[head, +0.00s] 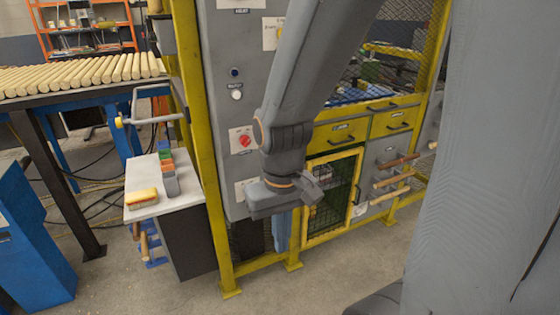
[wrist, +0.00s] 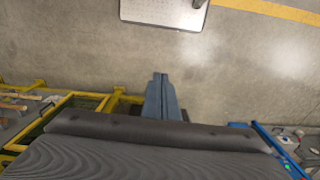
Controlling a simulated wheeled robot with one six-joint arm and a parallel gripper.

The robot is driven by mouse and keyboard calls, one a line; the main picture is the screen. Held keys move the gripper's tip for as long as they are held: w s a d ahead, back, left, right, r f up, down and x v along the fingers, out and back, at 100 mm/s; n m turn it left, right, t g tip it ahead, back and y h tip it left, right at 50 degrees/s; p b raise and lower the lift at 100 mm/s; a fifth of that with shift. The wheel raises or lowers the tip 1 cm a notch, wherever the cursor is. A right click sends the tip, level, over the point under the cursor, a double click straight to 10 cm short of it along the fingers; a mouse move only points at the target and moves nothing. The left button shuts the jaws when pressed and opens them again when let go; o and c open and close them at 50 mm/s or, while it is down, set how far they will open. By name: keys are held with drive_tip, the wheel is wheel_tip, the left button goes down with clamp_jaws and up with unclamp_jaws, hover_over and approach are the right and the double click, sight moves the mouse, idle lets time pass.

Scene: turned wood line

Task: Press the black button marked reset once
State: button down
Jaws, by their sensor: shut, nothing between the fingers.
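A tall grey control panel (head: 215,120) stands left of my arm in the head view. It carries a dark, bluish round button (head: 235,72), a white round button (head: 237,95) below it and a red knob (head: 245,141) lower down. The small labels are too blurred to read, so I cannot tell which button is marked reset. My arm hides part of the panel's right side. My gripper (head: 283,230) points down beside the panel's lower edge, below the buttons and apart from them. In the wrist view its fingers (wrist: 161,80) are together and empty.
A yellow frame (head: 190,100) edges the panel. A small white-topped table (head: 185,195) at left holds a yellow-and-red item (head: 141,197) and coloured bins (head: 168,172). Yellow drawers and a mesh door (head: 333,195) stand to the right. Wood rods (head: 80,75) lie far left. Floor in front is clear.

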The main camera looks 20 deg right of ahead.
drive_tip(key=w+d+f+n+t+h+p, duration=0.1)
drive_tip(key=w+d+f+n+t, duration=0.15)
drive_tip(key=w, duration=0.55)
drive_tip(key=w+d+f+n+t+p, duration=0.1)
drive_tip(key=w+f+n+t, duration=0.15)
drive_tip(key=w, duration=0.55)
drive_tip(key=w+d+f+n+t+h+p, duration=0.1)
drive_tip(key=w+d+n+t, duration=0.15)
drive_tip(key=w, duration=0.45)
drive_tip(key=w+d+f+n+t+h+p, duration=0.1)
drive_tip(key=w+d+n+t+h, duration=0.1)
drive_tip(key=d+n+h, duration=0.2)
drive_tip(key=w+d+n+t+h+p, duration=0.1)
drive_tip(key=d+n+h, duration=0.3)
drive_tip(key=d, duration=0.5)
drive_tip(key=shift+w+f+t, duration=0.35)
drive_tip(key=shift+w+t, duration=0.1)
drive_tip(key=shift+w+n, duration=0.15)
drive_tip(key=shift+n, duration=0.1)
drive_tip(key=w+b, duration=0.2)
drive_tip(key=w, duration=0.6)
drive_tip(key=shift+w+a+b, duration=0.2)
drive_tip(key=shift+w+b, duration=0.1)
drive_tip(key=shift+b, duration=0.1)
drive_tip(key=shift+w, duration=0.1)
